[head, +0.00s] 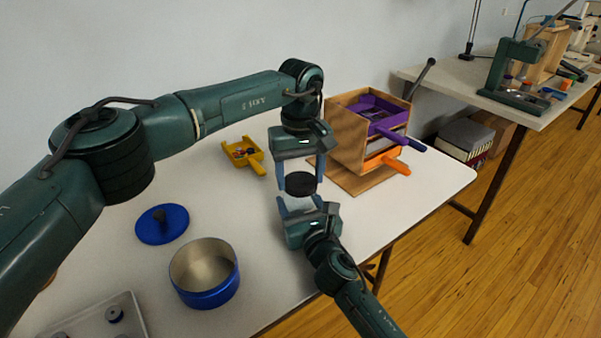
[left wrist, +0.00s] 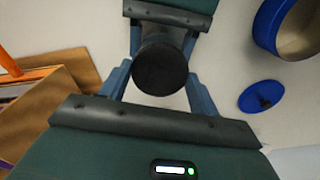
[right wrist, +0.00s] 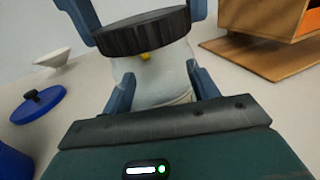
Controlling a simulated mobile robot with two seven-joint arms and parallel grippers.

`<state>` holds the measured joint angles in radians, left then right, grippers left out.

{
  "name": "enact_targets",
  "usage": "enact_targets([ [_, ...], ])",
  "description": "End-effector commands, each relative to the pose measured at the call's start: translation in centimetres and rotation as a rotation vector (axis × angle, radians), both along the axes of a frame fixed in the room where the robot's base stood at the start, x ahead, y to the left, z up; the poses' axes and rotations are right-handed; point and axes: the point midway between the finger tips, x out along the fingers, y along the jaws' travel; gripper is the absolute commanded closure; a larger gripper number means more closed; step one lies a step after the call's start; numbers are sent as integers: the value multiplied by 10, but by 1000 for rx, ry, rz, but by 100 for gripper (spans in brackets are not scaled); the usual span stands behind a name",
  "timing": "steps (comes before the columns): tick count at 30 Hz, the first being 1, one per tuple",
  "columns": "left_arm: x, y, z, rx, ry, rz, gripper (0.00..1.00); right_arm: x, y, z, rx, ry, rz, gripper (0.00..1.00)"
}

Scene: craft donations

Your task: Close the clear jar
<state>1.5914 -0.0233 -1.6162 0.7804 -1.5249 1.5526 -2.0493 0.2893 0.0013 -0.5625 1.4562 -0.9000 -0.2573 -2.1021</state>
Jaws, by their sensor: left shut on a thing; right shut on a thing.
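The clear jar (right wrist: 150,85) stands upright, see-through, with something small and yellow showing just under its lid. The round black ribbed lid (head: 301,184) is at the jar's mouth; it also shows from above in the left wrist view (left wrist: 160,68). My left gripper (head: 299,179) is shut on the lid, one finger each side. My right gripper (head: 305,205) is shut on the jar's body, lower down. The jar's base is mostly hidden.
An open blue tin (head: 205,292) and its blue lid (head: 162,224) lie to the left. A yellow tray (head: 243,154) with small pieces is behind. A wooden drawer unit (head: 347,140) with purple and orange drawers stands close right, near the table's right edge.

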Motion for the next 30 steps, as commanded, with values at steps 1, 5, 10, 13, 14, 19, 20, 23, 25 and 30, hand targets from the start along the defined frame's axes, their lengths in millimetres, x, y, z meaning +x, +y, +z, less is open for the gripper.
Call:
enact_targets([
  [1, 0, -1, 1, -1, 1, -108, 59, 0, -1, -2, -1, 4, -2, 100],
  [5, 0, 0, 1, -1, 0, -397, 59, 0, -1, -2, -1, 4, -2, 100],
  [10, 0, 0, 1, -2, -1, -730, 59, 0, -1, -2, -1, 4, -2, 100],
  [13, 0, 0, 1, -2, 0, -855, 59, 0, -1, -2, -1, 4, -2, 100],
  [14, 0, 0, 1, -2, 0, -880, 59, 0, -1, -2, -1, 4, -2, 100],
  [19, 0, 0, 1, -2, 0, -934, 59, 0, -1, -2, -2, 5, -2, 100],
  [20, 0, 0, 1, -2, 0, -934, 59, 0, -1, -2, -2, 5, -2, 100],
  [23, 0, 0, 1, -2, 0, -932, 59, 0, -1, -2, -2, 5, -2, 100],
  [25, 0, 0, 1, -2, 0, -932, 59, 0, -1, -2, -2, 5, -2, 100],
  [30, 0, 0, 0, -2, 0, -930, 25, 0, -1, -2, -2, 5, -2, 100],
])
